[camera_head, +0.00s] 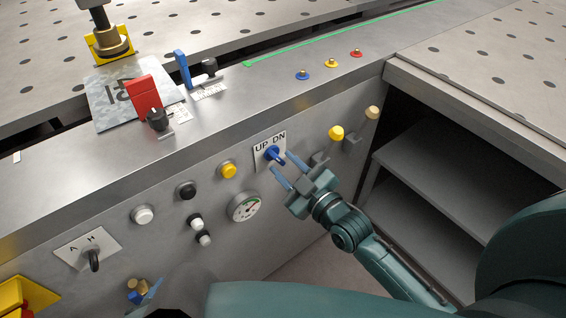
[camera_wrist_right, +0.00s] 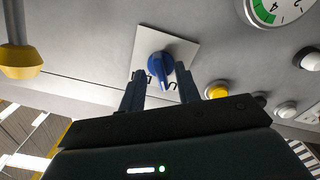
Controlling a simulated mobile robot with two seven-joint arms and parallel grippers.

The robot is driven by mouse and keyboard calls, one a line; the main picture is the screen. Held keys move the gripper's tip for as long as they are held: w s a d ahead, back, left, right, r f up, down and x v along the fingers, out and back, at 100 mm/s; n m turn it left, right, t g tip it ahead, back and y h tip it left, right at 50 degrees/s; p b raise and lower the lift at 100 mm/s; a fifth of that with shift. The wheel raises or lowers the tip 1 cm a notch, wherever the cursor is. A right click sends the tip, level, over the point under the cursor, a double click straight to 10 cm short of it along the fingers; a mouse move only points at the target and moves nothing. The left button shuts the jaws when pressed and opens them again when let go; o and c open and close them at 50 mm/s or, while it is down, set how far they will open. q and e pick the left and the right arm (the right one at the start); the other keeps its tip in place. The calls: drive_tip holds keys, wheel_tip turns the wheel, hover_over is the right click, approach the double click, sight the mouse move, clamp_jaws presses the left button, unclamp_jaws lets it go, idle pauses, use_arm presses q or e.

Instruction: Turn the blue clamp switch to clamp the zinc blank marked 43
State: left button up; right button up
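The blue clamp switch (camera_head: 272,153) sits on a white plate lettered UP and DN on the front panel. It also shows in the right wrist view (camera_wrist_right: 160,66), its handle end close to the lettering. I cannot tell which word it points at. My right gripper (camera_head: 283,170) is open just in front of the switch. Its fingers (camera_wrist_right: 161,92) stand apart, with the switch between and beyond them in that view. The grey zinc blank (camera_head: 112,94) lies on the bench top, its marking partly covered by a red block (camera_head: 143,92). A blue piece at lower left may be my left gripper (camera_head: 150,288).
A gauge (camera_head: 244,207), a yellow button (camera_head: 229,170), a black button (camera_head: 187,190) and an A/H selector (camera_head: 94,258) share the panel. A dark open shelf (camera_head: 440,170) lies further right.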

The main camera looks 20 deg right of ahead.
drive_tip(key=shift+x, duration=0.75)
drive_tip(key=shift+c, duration=0.4)
clamp_jaws()
